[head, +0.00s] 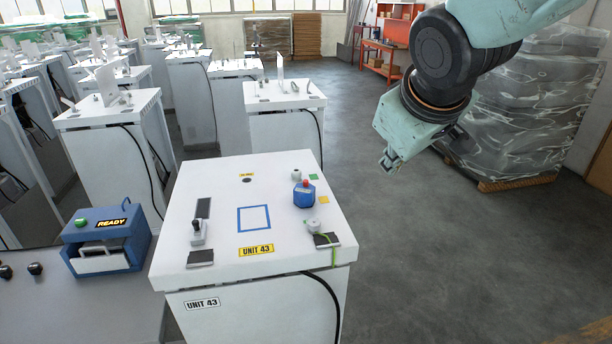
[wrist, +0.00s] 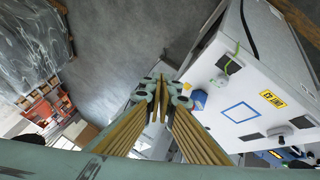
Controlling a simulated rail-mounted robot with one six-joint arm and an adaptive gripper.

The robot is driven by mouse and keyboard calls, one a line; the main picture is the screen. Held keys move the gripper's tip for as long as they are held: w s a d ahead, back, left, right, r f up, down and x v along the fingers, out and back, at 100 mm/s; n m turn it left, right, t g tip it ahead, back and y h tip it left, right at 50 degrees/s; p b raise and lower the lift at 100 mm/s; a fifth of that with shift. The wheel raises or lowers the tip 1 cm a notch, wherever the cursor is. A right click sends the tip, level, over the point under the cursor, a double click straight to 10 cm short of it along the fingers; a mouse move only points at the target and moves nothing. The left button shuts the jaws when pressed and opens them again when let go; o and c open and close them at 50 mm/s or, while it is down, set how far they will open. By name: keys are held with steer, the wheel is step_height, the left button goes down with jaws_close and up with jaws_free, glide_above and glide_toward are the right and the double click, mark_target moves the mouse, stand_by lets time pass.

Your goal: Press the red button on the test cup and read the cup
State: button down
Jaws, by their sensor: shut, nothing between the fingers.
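The test cup (head: 304,198) is a small blue faceted block with a red button (head: 305,183) on top. It stands on the right part of the white UNIT 43 cabinet top (head: 200,222), beside a yellow square. In the wrist view the blue cup (wrist: 198,98) shows just right of my fingers, partly hidden by them. My gripper (head: 387,163) hangs above and to the right of the cabinet, apart from the cup. In the wrist view my gripper (wrist: 161,82) has its fingertips together with nothing between them. Any reading on the cup is not legible.
A blue outlined square (head: 254,219) marks the middle of the top. A white knob (head: 313,227) with a green strap and a lever (head: 197,230) stand nearby. A blue READY box (head: 108,240) is at left. Open floor (head: 440,240) lies right.

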steer(key=w+a+n+y+p, duration=0.2)
steer(key=w+a+n+p, duration=0.15)
steer(key=w+a, duration=0.55)
steer(key=n+y+p, duration=0.2)
steer(key=n+p, duration=0.2)
glide_above(305, 182)
steer(key=f, duration=0.2)
steer(key=shift+m+t, duration=0.25)
steer(key=shift+t, duration=0.15)
steer(key=shift+f+b, duration=0.15)
steer(key=shift+b, duration=0.25)
steer(key=shift+f+b, duration=4.05)
steer(key=shift+f, duration=0.1)
